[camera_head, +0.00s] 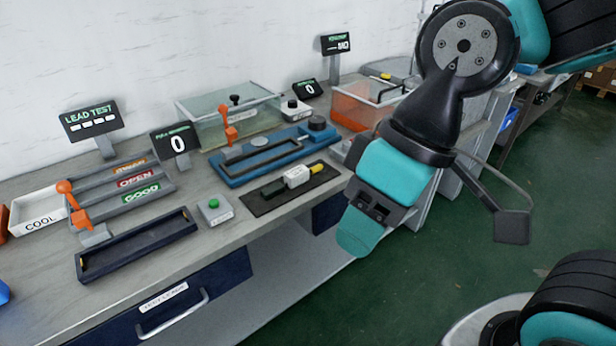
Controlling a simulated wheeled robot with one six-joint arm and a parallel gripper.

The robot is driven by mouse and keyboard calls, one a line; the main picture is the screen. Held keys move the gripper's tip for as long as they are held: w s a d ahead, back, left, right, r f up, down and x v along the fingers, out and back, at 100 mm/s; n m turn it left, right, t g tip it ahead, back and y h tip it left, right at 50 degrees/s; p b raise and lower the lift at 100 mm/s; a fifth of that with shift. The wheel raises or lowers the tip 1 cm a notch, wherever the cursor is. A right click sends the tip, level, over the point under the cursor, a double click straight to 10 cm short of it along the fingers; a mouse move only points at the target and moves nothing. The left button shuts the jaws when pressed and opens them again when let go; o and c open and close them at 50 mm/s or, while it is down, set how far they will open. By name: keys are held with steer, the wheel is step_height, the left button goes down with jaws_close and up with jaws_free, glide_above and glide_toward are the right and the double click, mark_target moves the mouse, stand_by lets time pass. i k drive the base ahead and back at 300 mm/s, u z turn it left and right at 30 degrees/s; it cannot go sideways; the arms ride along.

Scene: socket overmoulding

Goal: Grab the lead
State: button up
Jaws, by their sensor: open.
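A lead lies on a dark mat (262,203) near the front edge of the bench. It shows a white block (297,176) with a yellow end (317,168) at the right and a dark part (273,188) at the left. My arm hangs in front of the bench at the right, its teal and black wrist to the right of the mat and apart from the lead in the picture. Nothing hides the lead.
A blue fixture (228,180) stands behind the mat, with a clear tank (203,130) farther back. A green-button box (214,211) and a dark tray (128,253) are to the left. Sorting lanes and a white COOL tray (35,222) stand farther left.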

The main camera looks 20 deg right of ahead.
mark_target(295, 177)
steer(key=z, duration=0.15)
steer(key=i, duration=0.7)
steer(key=u, duration=1.25)
